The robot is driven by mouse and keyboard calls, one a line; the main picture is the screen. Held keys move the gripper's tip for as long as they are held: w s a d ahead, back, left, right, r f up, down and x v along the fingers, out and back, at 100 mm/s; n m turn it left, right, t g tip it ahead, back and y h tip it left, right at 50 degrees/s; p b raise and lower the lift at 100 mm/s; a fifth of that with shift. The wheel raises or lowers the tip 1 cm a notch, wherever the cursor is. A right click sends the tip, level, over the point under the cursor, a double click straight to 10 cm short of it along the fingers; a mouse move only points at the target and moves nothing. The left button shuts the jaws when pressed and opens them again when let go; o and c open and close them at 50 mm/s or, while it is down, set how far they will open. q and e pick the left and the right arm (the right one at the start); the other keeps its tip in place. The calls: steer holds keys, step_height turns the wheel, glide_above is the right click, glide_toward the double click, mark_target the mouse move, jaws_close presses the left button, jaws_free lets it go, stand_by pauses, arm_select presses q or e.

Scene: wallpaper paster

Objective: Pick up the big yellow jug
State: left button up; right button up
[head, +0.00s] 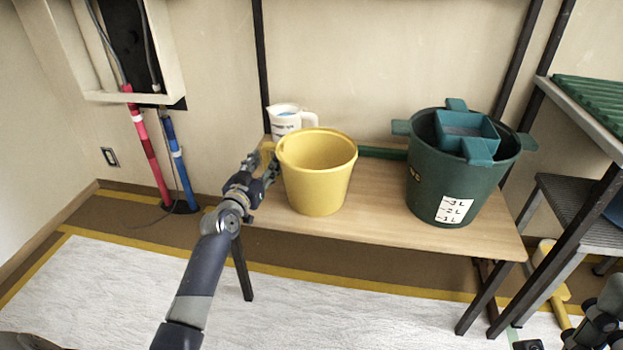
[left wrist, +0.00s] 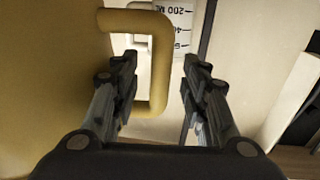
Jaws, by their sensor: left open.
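The big yellow jug (head: 317,178) stands upright on a wooden bench, its open top facing up. Its yellow handle (head: 266,148) is on its left side, partly hidden by my gripper. My left gripper (head: 268,164) is at that handle. In the left wrist view the left gripper (left wrist: 160,68) is open, and the upright bar of the handle (left wrist: 160,65) shows between its two fingers, without clear contact. The jug's wall (left wrist: 50,70) fills the left of that view. Part of my right arm shows at the lower right of the head view; its gripper cannot be made out.
A white measuring jug (head: 287,119) stands close behind the yellow jug. A big green bucket (head: 430,185) with a smaller teal container (head: 466,130) in its top stands to the right. The wooden bench (head: 380,205) is bare between them. A dark metal rack (head: 590,130) stands far right.

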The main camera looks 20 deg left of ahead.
arm_select(q)
steer(key=shift+w+a, duration=0.15)
steer(key=shift+w, duration=0.9)
jaws_close()
steer(key=shift+r, duration=0.1)
